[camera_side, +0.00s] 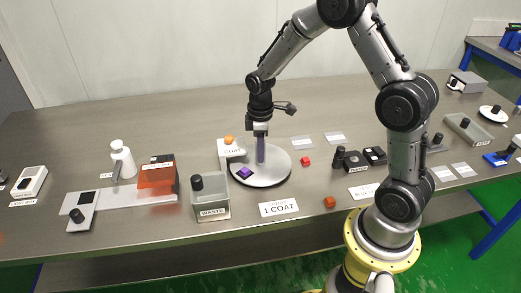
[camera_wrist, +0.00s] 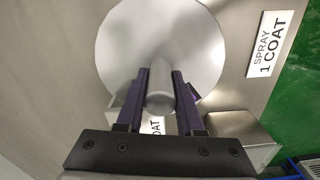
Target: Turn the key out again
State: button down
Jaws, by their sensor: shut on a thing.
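My gripper (camera_side: 260,157) points straight down over a round pale plate (camera_side: 271,178). In the wrist view its two purple fingers (camera_wrist: 161,82) are shut on a grey cylinder (camera_wrist: 160,95), one finger on each side. The cylinder stands out over the plate (camera_wrist: 125,40); I cannot tell whether it touches it or whether it is the key. In the side view the fingers hide the cylinder. A purple block (camera_side: 244,172) sits at the plate's left edge.
An open bin (camera_side: 211,207) labelled WASTE stands front left of the plate. A SPRAY 1 COAT sign (camera_side: 278,208) lies in front. The table's back is clear.

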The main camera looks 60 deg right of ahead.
jog(key=shift+w+r+n, duration=0.1)
jog(key=shift+r+n, duration=0.05)
jog(key=shift+n, duration=5.45)
jog(key=c, duration=0.5)
grip_release()
jog(key=shift+c, duration=0.2)
notch_tip(320, 180, up, 14)
